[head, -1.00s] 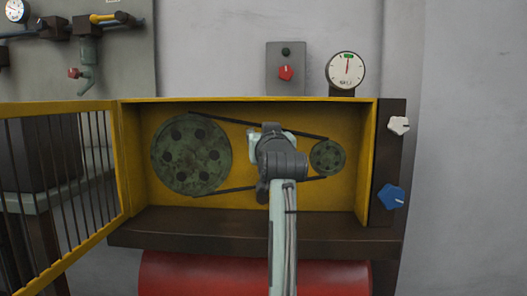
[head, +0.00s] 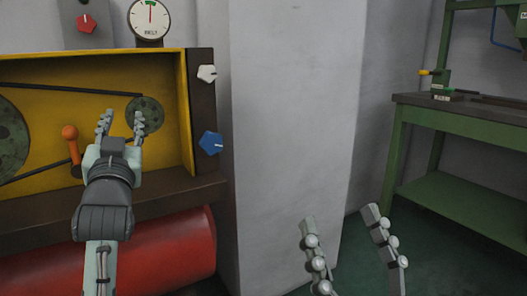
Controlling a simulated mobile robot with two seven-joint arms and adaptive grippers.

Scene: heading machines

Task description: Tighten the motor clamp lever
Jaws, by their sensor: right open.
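An orange-handled lever (head: 70,139), which looks like the motor clamp lever, stands nearly upright inside the yellow belt housing (head: 110,62), left of the small green pulley (head: 147,115). My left gripper (head: 121,120) is in front of the housing, just right of the lever. Its fingers point up, spread apart, with nothing seen between them, and overlap the small pulley in the picture. I cannot tell its depth from the pulley. My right gripper (head: 342,225) is open and empty at the lower right, far from the housing.
A white knob (head: 207,73) and a blue knob (head: 211,143) are on the housing's dark right side. A belt gauge (head: 149,18) stands on top. A red cylinder (head: 185,245) lies below. A green workbench (head: 460,118) stands at right, with open floor before it.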

